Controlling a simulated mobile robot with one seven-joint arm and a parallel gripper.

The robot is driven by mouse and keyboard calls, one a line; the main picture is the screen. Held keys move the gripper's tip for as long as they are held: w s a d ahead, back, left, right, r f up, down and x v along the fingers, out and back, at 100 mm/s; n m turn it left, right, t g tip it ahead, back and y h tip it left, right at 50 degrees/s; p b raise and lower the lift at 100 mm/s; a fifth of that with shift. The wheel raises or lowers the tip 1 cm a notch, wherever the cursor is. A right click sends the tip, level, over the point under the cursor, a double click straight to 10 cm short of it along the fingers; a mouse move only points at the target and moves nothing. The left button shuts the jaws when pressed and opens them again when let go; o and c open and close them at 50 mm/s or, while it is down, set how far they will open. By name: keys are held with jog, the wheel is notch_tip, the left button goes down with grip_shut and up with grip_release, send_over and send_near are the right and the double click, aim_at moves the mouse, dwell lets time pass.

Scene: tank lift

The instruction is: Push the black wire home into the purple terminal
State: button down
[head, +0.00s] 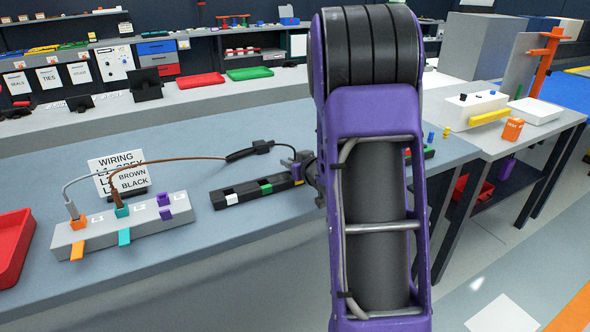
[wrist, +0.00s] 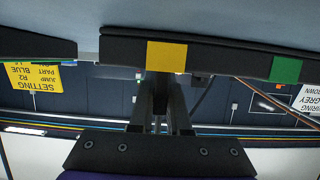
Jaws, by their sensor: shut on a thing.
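The purple terminal (head: 163,200) is at the right end of the pale terminal block (head: 143,227) in the head view, with no wire seen in it. A grey wire (head: 68,190) runs to the orange terminal (head: 77,223) and a brown wire (head: 113,185) to the teal terminal (head: 121,211). The black wire (head: 281,147) runs from a dark sleeve to my gripper (head: 307,168), which is partly hidden behind my arm. In the wrist view my gripper (wrist: 160,88) is closed up below a black bar. The wire's tip is hidden.
The black bar (head: 247,193) with coloured patches lies close to my gripper; its yellow patch (wrist: 167,56) shows in the wrist view. A wiring sign (head: 118,172) stands behind the block. A red tray (head: 12,245) is at far left. The bench in front of the bar is clear.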

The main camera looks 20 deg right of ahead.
jog(key=shift+r, duration=0.15)
notch_tip(320, 180, up, 9)
jog(key=p, duration=0.3)
jog(key=a+f, duration=0.2)
jog(key=a, duration=0.6)
jog(key=a+f, duration=0.1)
jog(key=a, duration=0.7)
jog(key=shift+s+a+f+m+h, duration=0.3)
jog(key=shift+a+f, duration=0.1)
